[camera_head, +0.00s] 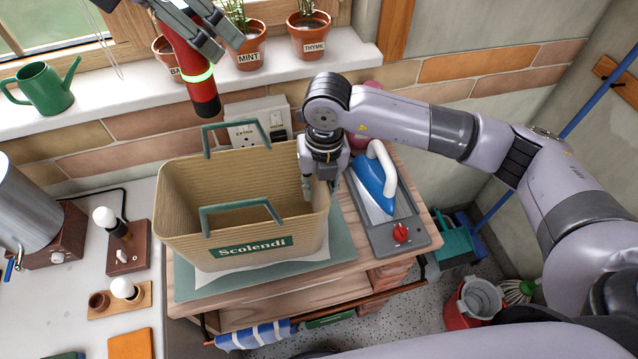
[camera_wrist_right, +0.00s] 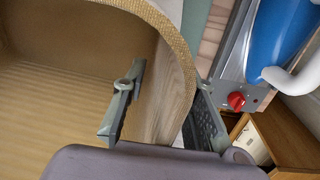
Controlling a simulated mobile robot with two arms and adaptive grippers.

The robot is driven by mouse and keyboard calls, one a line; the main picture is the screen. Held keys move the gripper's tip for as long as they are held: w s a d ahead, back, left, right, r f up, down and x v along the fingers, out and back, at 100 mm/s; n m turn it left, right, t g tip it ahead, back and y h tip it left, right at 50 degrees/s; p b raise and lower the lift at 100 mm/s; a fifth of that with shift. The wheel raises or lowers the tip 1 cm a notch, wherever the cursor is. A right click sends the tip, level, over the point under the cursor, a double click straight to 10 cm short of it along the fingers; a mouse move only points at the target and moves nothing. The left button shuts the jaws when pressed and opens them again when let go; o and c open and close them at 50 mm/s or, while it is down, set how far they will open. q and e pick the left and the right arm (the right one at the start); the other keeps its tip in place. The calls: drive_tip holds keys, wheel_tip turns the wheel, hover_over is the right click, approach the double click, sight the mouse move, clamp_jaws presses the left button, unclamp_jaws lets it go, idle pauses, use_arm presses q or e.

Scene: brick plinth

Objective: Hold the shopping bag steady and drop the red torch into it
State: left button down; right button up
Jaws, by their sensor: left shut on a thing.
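The tan ribbed shopping bag (camera_head: 180,225), labelled Scolendi, stands upright with its mouth open and two green handles up; the visible inside looks empty. My left gripper (camera_head: 205,25) is shut on the red torch (camera_head: 187,60), which has a glowing green ring. The torch hangs near upright, head down, and appears above the bag's back handle, apart from it. My right gripper (camera_head: 320,190) is at the bag's right rim. In the right wrist view its fingers (camera_wrist_right: 165,110) are spread, one inside the bag (camera_wrist_right: 60,90) and one outside, astride the wall.
A blue iron (camera_head: 375,185) on a grey stand with a red knob sits just right of the bag. Potted herbs (camera_head: 310,38) and a green watering can (camera_head: 48,88) line the sill behind. A socket panel (camera_head: 257,125) is on the wall. Bulbs on wooden bases stand left.

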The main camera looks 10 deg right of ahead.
clamp_jaws()
idle(0.5)
use_arm(q)
wheel_tip(320, 180, down, 14)
drive_tip(key=a, duration=0.1)
drive_tip(key=shift+s+a+f, duration=0.15)
drive_tip(key=shift+f, duration=0.05)
idle(0.4)
drive_tip(key=c, duration=0.9)
unclamp_jaws()
drive_tip(key=shift+c, duration=0.2)
drive_tip(key=shift+r, duration=0.1)
